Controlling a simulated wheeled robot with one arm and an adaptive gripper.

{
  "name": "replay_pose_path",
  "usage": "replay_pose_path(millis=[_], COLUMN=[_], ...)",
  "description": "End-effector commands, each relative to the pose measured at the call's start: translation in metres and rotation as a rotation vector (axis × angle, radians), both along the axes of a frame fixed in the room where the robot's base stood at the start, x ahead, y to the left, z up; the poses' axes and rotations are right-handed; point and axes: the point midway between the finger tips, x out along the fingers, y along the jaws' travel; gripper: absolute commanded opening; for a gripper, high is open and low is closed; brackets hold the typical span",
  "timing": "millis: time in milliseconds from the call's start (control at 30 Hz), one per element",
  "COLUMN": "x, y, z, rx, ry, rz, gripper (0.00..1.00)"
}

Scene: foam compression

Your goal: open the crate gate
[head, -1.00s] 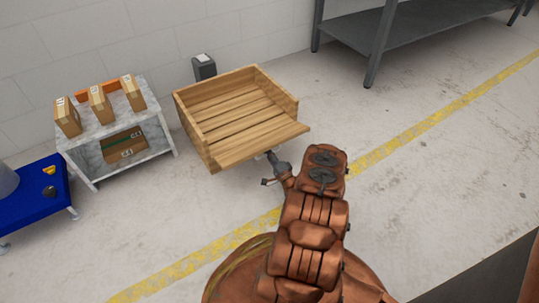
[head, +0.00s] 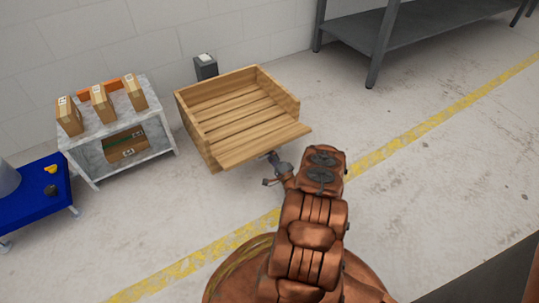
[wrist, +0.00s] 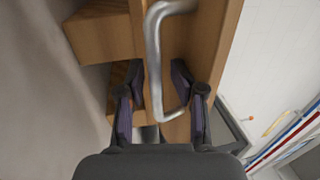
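The wooden crate (head: 181,110) stands near the wall in the head view. Its front gate (head: 262,146) is tilted outward, so the slatted inside of the crate is visible. My gripper (head: 270,169) is low at the gate's outer side, partly hidden by my arm. In the wrist view the gate's wooden face (wrist: 215,45) carries a bent metal handle (wrist: 153,50). My gripper's fingers (wrist: 160,80) are apart, with the lower part of the handle between them. A gap shows between the fingers and the handle; I see no grip on it.
A grey shelf unit (head: 90,136) with several cardboard boxes stands left of the crate. A blue platform (head: 30,205) is at the far left. A dark bin (head: 205,68) is behind the crate, and a grey table (head: 410,42) stands at back right. Floor right of the crate is clear.

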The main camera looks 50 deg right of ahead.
Motion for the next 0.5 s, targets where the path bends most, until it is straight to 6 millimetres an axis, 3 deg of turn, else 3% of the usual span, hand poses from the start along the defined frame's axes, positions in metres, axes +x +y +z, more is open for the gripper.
replay_pose_path(millis=[267,500], x=[0.0,0.0], y=[-0.001,-0.001], z=[0.006,0.027], rx=[-0.002,-0.001], ry=[-0.002,-0.001], rz=[-0.001,-0.001], gripper=[0.37,0.37])
